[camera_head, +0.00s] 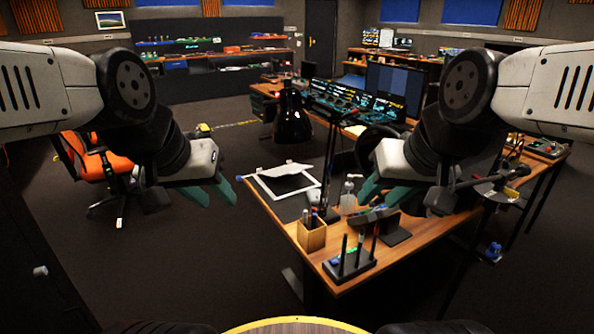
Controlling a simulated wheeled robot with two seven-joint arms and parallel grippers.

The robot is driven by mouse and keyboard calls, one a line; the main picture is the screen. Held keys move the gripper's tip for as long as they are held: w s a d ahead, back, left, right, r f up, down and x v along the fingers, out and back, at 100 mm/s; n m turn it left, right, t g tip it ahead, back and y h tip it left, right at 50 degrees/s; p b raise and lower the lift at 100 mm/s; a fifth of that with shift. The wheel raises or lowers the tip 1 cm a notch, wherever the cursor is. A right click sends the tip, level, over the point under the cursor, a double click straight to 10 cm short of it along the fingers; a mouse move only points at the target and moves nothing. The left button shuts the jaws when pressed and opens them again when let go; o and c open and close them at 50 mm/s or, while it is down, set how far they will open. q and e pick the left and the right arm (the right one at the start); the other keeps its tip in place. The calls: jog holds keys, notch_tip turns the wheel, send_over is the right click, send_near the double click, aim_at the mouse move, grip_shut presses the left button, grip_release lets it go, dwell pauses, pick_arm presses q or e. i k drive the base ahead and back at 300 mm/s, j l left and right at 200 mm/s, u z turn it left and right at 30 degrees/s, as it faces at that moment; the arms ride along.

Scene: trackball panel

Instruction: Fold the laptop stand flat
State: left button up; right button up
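A white frame with a pale plate raised at its back (290,182) lies on the left end of the wooden desk (420,236); it looks like the laptop stand, and I cannot tell its exact fold angle. My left gripper (216,194) has its teal fingers apart and hangs left of the desk, left of the white frame and apart from it. My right gripper (366,203) has its teal fingers apart, above the desk and right of the frame. Nothing shows between the fingers of either gripper.
A wooden pen cup (311,236) and a dark holder with upright tools (349,263) stand at the desk's front. A dark stand (394,230) is below my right gripper. An orange chair (105,165) is left.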

aim_at(291, 168)
jog(key=l+u, duration=0.15)
jog(key=l, duration=0.5)
jog(key=i+l+u, duration=0.1)
jog(key=i+l, duration=0.2)
jog(key=i, duration=0.3)
